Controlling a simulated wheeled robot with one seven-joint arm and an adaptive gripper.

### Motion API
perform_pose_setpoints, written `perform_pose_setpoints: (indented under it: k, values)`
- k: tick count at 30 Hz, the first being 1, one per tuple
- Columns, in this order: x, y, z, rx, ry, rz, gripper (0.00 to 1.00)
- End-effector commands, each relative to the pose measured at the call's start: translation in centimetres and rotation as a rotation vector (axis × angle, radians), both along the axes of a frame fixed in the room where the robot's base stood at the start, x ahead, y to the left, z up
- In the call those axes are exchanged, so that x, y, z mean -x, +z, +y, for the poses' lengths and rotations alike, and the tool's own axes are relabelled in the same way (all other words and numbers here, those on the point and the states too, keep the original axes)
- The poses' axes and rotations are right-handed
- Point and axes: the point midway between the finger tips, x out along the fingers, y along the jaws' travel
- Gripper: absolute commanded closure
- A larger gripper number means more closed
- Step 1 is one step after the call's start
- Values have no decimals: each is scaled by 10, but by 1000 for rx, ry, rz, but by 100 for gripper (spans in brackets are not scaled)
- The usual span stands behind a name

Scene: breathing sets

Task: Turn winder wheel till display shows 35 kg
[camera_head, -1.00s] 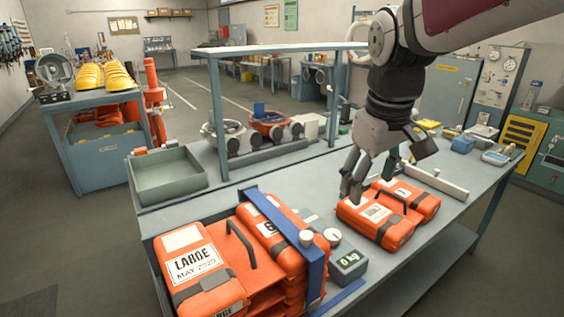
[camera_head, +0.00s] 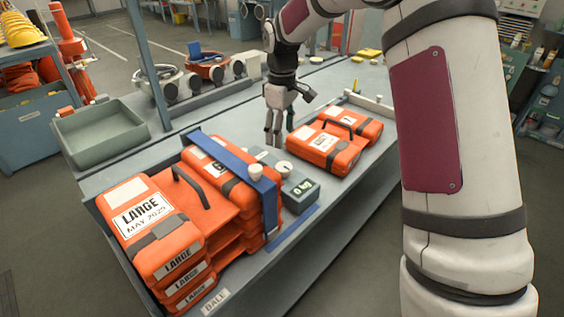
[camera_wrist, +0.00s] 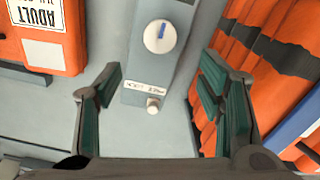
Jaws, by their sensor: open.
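A grey unit (camera_head: 301,191) has a display that reads 0 kg. A round white knob (camera_head: 283,168) sits behind the display. A pale knob (camera_head: 255,173) stands by the blue strap (camera_head: 232,162) around an orange stack. I cannot tell which knob is the winder wheel. My gripper (camera_head: 274,137) is open and empty, pointing down behind the display unit. In the wrist view its fingers (camera_wrist: 160,90) stand apart either side of the grey block.
The stack of orange cases (camera_head: 140,232) stands at the front left. An empty green-grey tray (camera_head: 100,140) and a shelf post (camera_head: 147,68) are farther back. My own arm fills the right side.

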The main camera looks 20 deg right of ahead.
Motion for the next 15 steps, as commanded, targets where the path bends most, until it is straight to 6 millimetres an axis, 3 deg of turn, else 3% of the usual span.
perform_pose_setpoints:
  k: [9,15]
  values:
    - [2,-63,1,-1,0,5,38]
    - [1,-94,0,1,0,3,38]
